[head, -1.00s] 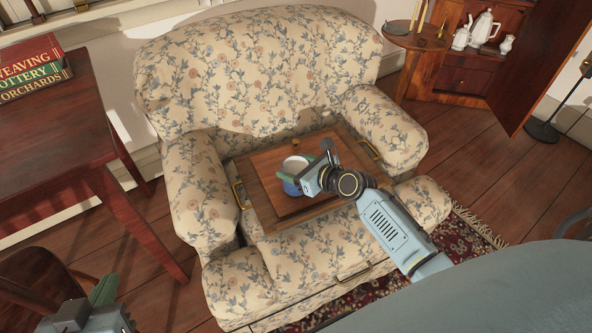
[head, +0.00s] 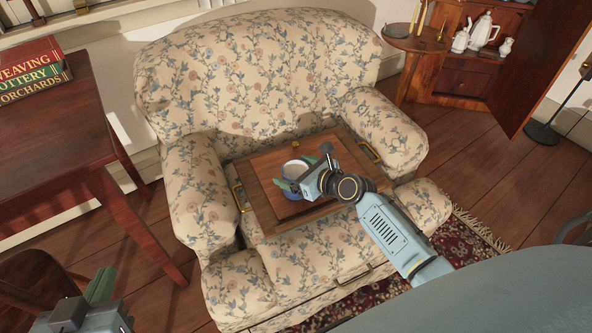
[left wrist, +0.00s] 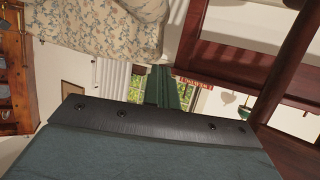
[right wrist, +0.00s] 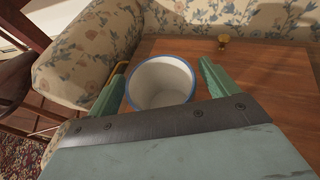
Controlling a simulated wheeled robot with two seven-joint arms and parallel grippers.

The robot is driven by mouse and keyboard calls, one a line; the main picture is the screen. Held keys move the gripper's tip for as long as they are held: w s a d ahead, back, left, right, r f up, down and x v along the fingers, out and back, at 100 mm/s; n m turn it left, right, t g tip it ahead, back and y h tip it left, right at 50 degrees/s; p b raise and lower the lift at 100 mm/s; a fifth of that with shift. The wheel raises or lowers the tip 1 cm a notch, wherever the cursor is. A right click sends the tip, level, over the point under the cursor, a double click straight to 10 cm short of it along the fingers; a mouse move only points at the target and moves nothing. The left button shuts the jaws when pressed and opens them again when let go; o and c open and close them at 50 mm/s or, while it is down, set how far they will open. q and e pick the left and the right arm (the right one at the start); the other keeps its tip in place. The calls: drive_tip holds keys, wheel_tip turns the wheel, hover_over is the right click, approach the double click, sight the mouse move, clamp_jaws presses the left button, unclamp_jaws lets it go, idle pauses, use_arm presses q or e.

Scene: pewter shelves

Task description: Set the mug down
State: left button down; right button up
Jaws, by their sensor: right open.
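The mug (head: 294,170) is white inside with a blue rim and outside. It stands upright on a wooden tray (head: 262,207) that lies across the armchair seat. My right gripper (head: 305,172) is open, with its green fingers on either side of the mug. In the right wrist view the mug (right wrist: 161,82) sits between the spread fingers, with a visible gap to the right finger. My left gripper (head: 101,286) is low at the left, away from the tray. Its fingers look closed together and empty in the left wrist view (left wrist: 165,88).
The floral armchair (head: 255,75) surrounds the tray with its back and arms. A small brass piece (head: 295,145) stands at the tray's far side. A dark red table (head: 60,130) with books (head: 32,72) stands left. A round side table (head: 412,38) stands at the back right.

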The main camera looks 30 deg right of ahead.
drive_tip(key=shift+r, duration=0.2)
drive_tip(key=p+v, duration=0.2)
drive_tip(key=v, duration=0.1)
drive_tip(key=shift+s+r, duration=0.1)
drive_tip(key=shift+s, duration=0.1)
drive_tip(key=shift+p+v, duration=1.5)
drive_tip(key=shift+v, duration=2.75)
drive_tip(key=s+a+f+n+g, duration=0.4)
drive_tip(key=s+a+n, duration=0.45)
drive_tip(key=n, duration=0.85)
use_arm(q)
drive_tip(key=s+a+f+g+y, duration=0.3)
drive_tip(key=s+a+f+g, duration=0.3)
drive_tip(key=s+f+g, duration=0.4)
wheel_tip(320, 180, down, 2)
drive_tip(key=shift+s+a+f+n, duration=0.1)
drive_tip(key=shift+s+a+n, duration=0.15)
drive_tip(key=shift+s, duration=0.4)
use_arm(e)
drive_tip(key=s+d+r+n+g+h, duration=0.1)
drive_tip(key=s+n+g+h, duration=0.3)
drive_tip(key=s+n, duration=0.7)
drive_tip(key=d+n+g, duration=0.1)
drive_tip(key=n, duration=0.4)
drive_tip(key=shift+r+n+h, duration=0.2)
drive_tip(key=shift+n+h, duration=0.2)
